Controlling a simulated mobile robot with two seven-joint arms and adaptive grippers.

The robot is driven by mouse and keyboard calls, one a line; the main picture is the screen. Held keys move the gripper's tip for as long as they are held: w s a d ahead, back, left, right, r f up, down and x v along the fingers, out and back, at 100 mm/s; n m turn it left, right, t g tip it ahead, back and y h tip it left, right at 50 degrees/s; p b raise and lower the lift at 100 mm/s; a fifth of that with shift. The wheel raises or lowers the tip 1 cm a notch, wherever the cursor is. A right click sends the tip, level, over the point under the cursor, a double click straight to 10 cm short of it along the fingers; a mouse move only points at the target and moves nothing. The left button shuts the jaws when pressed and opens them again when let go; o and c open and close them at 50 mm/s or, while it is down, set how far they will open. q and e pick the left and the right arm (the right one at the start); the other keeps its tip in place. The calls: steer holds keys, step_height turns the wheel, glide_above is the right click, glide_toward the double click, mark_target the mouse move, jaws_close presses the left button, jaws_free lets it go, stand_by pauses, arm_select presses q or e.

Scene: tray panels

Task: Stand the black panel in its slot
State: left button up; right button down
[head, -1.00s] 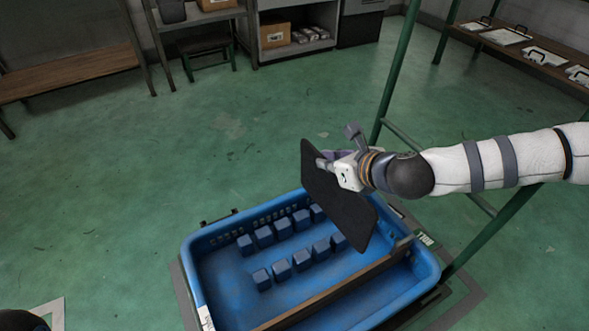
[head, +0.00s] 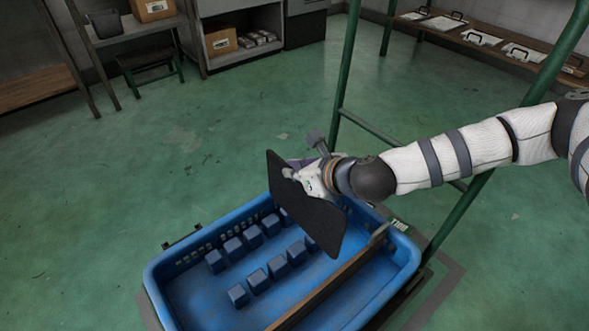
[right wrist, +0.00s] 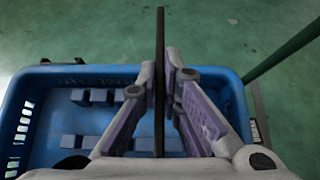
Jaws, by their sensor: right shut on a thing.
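The black panel (head: 312,218) is a thin, dark sheet, held tilted above the far right part of the blue tray (head: 152,287). My right gripper (head: 293,173) is shut on the panel near its upper left edge. In the right wrist view the panel (right wrist: 160,45) shows edge-on between the two fingers (right wrist: 160,85). Two rows of blue blocks (head: 257,281) stand on the tray floor, with gaps between neighbouring blocks. The panel hides some blocks and part of the far rim. I cannot tell how high its lower edge is. My left gripper is not in view.
A wooden divider (head: 335,288) runs along the tray's right side. A green metal post (head: 345,85) and a sloping green brace stand right of the tray, near my arm. A shelf unit (head: 245,18) stands at the back. The floor left of the tray is clear.

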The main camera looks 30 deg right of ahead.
steer(key=shift+s, duration=0.15)
